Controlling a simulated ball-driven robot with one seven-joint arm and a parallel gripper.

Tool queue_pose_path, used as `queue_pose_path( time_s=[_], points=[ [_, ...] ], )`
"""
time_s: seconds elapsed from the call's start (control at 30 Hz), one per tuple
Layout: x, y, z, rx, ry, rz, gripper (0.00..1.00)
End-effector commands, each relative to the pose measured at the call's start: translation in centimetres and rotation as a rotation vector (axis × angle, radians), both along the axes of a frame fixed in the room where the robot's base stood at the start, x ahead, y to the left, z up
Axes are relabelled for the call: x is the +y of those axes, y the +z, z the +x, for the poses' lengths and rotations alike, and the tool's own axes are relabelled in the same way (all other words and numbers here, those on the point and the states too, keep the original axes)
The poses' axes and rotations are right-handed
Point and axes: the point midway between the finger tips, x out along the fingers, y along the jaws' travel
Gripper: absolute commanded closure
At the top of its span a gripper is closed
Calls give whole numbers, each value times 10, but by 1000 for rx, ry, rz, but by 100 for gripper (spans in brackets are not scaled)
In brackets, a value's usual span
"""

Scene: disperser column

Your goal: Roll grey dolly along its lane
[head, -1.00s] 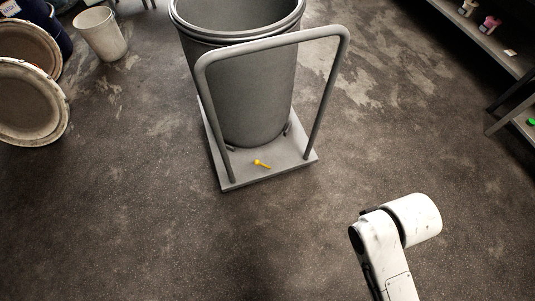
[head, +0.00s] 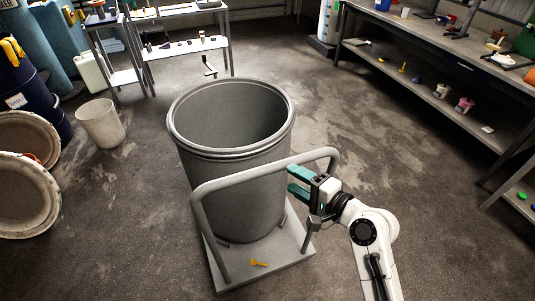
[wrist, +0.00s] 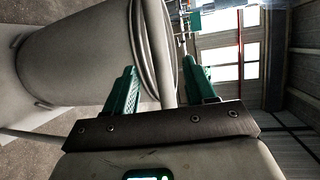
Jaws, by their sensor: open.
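The grey dolly (head: 278,270) stands on the floor with a flat deck and a tubular handle (head: 240,174) on its near side. A large open grey drum (head: 228,190) stands upright on the deck. A small yellow item (head: 259,264) lies on the deck's near edge. My gripper (head: 296,182) is open and empty, with teal fingers, close to the right part of the handle's top bar. In the wrist view, my fingers (wrist: 162,88) point toward the drum (wrist: 90,50), and a pale bar shows between them. I cannot tell whether it lies within their reach.
A white bucket (head: 101,124) and round lids (head: 24,200) stand at left. A small metal table (head: 187,46) is at the back. A long shelved workbench (head: 440,62) runs along the right. Open floor lies behind and to the right of the dolly.

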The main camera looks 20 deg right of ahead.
Motion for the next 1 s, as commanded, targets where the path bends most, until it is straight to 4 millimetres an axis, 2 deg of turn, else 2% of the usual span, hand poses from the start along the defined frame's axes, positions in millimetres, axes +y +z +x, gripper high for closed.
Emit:
queue_pose_path(
  time_s=[0.17, 0.4, 0.6, 0.8, 1.0],
  points=[
    [10, -3, 21, 1, 3, -1, 45],
    [27, -11, 61, 1, 3, -4, 45],
    [37, -17, 85, 2, 4, -5, 45],
    [41, -19, 94, 1, 3, -5, 45],
    [41, -20, 94, 1, 3, -5, 45]
  ],
)
